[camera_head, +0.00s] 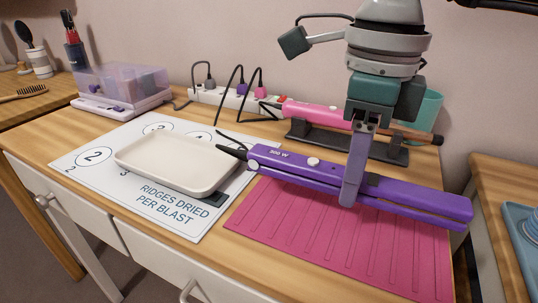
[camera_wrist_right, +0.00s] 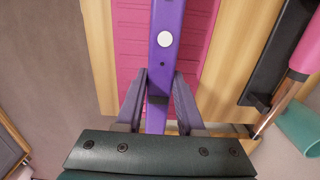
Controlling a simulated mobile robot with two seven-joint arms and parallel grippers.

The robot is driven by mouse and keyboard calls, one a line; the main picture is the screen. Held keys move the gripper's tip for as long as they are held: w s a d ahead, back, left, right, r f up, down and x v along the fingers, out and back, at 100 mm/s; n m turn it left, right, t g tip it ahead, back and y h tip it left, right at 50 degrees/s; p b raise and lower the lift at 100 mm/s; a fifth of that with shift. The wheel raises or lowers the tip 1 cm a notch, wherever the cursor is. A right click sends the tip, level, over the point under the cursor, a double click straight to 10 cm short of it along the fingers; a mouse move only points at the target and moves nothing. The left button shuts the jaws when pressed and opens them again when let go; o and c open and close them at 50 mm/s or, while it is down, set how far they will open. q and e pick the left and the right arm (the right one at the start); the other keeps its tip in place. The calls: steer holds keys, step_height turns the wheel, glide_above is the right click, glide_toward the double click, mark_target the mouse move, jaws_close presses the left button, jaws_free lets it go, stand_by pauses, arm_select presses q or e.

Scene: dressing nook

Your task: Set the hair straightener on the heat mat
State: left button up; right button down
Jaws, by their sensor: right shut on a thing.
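The hair straightener (camera_head: 315,172) is long and purple, with a pale round button and a black cord end at its left. My right gripper (camera_head: 350,192) is shut on its middle from above; the wrist view shows the two fingers (camera_wrist_right: 159,88) on either side of the purple body (camera_wrist_right: 166,22). The heat mat (camera_head: 290,222) is bright pink and ridged, lying at the front right of the table. The straightener lies across the mat's back part in the picture, its left end past the mat's edge. Whether it touches the mat I cannot tell. My left gripper is out of view.
A cream tray (camera_head: 175,163) rests on a white printed sheet (camera_head: 95,152) left of the mat. Behind are a pink-handled tool (camera_head: 315,112) on a dark stand (camera_head: 390,150), a teal cup (camera_head: 432,105) and a power strip (camera_head: 225,97) with cords. A clear-lidded box (camera_head: 120,90) stands at back left.

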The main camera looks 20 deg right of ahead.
mark_target(343, 221)
steer(key=shift+f+b, duration=0.35)
steer(key=shift+f, duration=1.95)
steer(key=shift+f, duration=0.1)
steer(key=shift+f, duration=0.15)
steer(key=c, duration=0.5)
jaws_free()
